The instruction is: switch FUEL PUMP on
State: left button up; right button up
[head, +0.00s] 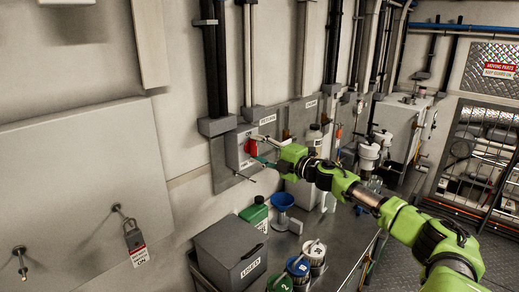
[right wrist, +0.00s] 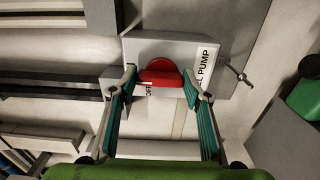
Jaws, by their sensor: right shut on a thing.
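The red FUEL PUMP knob (head: 251,147) is on the front of a grey switch box (head: 234,153) on the back wall. It also shows in the right wrist view (right wrist: 160,72), its bar lying across the picture. The box label "FUEL PUMP" (right wrist: 203,72) is at the knob's right there; an "OFF" mark (right wrist: 149,91) is partly visible below the knob. My right gripper (head: 259,149) is at the knob, its fingers on either side, shut on it; it also shows in the right wrist view (right wrist: 160,78). My left gripper is out of view.
A T-shaped metal handle (right wrist: 238,74) sticks out close to the box. A padlock (head: 134,237) hangs at the left.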

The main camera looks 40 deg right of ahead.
jog(key=shift+a+r, duration=0.1)
jog(key=o, duration=1.1)
jog(key=shift+w, duration=0.15)
jog(key=shift+w+a, duration=0.1)
jog(key=shift+w, duration=0.05)
jog(key=s+d, duration=0.1)
jog(key=s, duration=1.1)
jog(key=shift+s+f, duration=0.1)
jog(key=shift+f, duration=0.1)
